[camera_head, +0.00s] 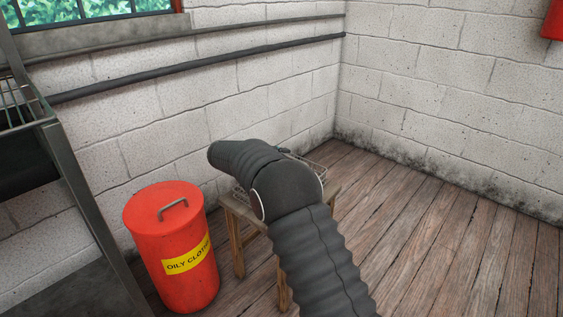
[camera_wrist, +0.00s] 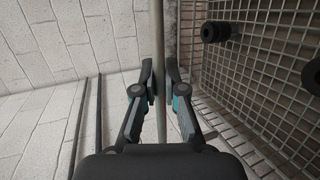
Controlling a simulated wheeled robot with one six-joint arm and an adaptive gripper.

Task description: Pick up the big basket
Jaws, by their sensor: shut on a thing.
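The big basket is a wire mesh basket (camera_head: 318,168) on a small wooden stand (camera_head: 237,243) near the wall corner, mostly hidden behind my arm in the head view. In the wrist view its mesh (camera_wrist: 262,72) fills the right side. My gripper (camera_wrist: 161,82) is shut on a thin metal bar of the basket, which runs between the two fingers. The gripper itself is hidden behind my arm in the head view. I cannot tell whether the basket is clear of the stand.
Black cylindrical parts (camera_wrist: 215,31) show against the mesh. A red bin marked "OILY CLOTH" (camera_head: 170,245) stands left of the stand. A metal shelf frame (camera_head: 88,215) is at the far left. Block walls (camera_head: 430,90) close the corner; wooden floor (camera_head: 440,245) is clear at right.

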